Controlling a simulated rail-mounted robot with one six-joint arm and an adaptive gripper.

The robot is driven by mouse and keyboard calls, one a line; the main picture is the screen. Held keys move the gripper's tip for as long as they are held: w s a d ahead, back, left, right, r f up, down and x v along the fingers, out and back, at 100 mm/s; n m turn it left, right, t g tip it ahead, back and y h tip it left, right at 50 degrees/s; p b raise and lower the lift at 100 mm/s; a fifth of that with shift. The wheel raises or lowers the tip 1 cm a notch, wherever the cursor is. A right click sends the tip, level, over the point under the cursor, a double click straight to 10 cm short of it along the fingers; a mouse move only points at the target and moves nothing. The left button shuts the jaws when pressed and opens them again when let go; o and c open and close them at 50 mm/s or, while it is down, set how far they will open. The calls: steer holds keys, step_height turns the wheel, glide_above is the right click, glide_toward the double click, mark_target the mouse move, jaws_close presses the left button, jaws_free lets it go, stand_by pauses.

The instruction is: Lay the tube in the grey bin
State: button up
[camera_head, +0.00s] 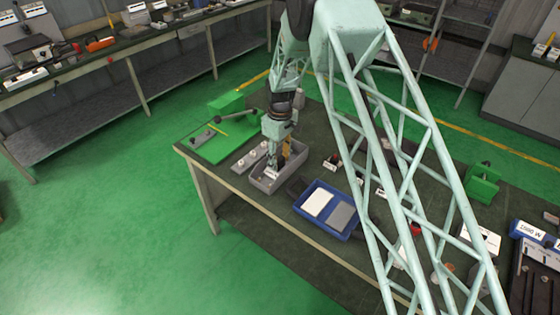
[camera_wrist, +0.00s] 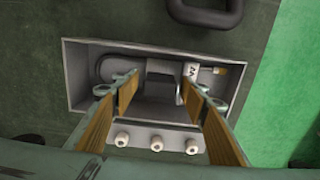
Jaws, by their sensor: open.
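The grey bin (camera_head: 262,184) stands on the dark bench, and its wall (camera_wrist: 80,87) shows in the wrist view. A dark bent tube (camera_wrist: 103,62) appears to lie inside the bin, along its far side. A white tag (camera_wrist: 191,70) and a brass-coloured end (camera_wrist: 220,70) show to its right; part of the tube is hidden behind a grey block shape. My gripper (camera_head: 273,168) points down into the bin. In the wrist view its fingers (camera_wrist: 156,88) are spread apart with tan pads, and nothing shows held between them.
A grey bar with white knobs (camera_wrist: 157,143) lies beside the bin. A green board (camera_head: 212,150) is left of it, and a blue tray (camera_head: 328,209) with white and grey plates is right. A dark loop handle (camera_wrist: 205,17) lies close to the bin.

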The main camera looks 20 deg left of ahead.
mark_target(280, 159)
steer(key=shift+r, duration=0.2)
step_height(280, 159, up, 12)
steer(key=b, duration=0.1)
stand_by(0.8)
stand_by(0.5)
stand_by(0.4)
